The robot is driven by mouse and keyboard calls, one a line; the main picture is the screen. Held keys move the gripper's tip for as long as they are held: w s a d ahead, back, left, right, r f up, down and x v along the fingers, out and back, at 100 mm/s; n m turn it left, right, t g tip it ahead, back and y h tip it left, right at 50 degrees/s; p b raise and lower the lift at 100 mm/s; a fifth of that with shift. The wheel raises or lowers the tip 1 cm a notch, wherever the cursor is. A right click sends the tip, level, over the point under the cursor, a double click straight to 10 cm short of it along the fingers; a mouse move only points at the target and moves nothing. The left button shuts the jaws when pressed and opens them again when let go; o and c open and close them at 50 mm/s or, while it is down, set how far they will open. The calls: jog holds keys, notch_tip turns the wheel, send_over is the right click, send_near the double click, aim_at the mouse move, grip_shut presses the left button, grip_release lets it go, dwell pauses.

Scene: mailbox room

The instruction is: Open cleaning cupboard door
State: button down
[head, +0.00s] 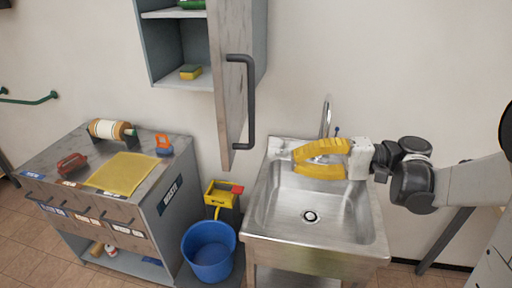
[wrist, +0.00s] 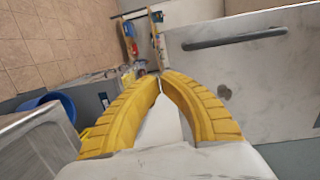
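The wall cupboard (head: 170,50) shows at the top of the head view, with its left part uncovered. Its grey, worn door (head: 228,110) stands swung out from the cupboard. A long dark bar handle (head: 250,100) runs upright on the door's right-hand face. My gripper (head: 296,160) has yellow fingers and is to the right of and below the handle, over the sink, apart from the door. In the wrist view the fingertips (wrist: 159,76) come together with nothing visible between them. The door (wrist: 260,75) and its handle (wrist: 235,38) show to their right.
A steel sink (head: 268,215) with a tall tap (head: 326,115) lies below my gripper. A blue bucket (head: 209,252) and a grey cart (head: 172,215) with a yellow cloth (head: 122,172) stand to the left. A sponge (head: 190,72) sits on the cupboard shelf. The wall between handle and gripper is bare.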

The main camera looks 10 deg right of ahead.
aim_at(243, 148)
jog(key=shift+y, duration=0.5)
jog(key=b+x, duration=0.1)
jog(key=x, duration=0.3)
jog(key=r+b+x, duration=0.1)
jog(key=x, duration=0.3)
jog(key=w+r+b+x, duration=0.1)
jog(key=x, duration=0.3)
jog(key=shift+d+r, duration=0.1)
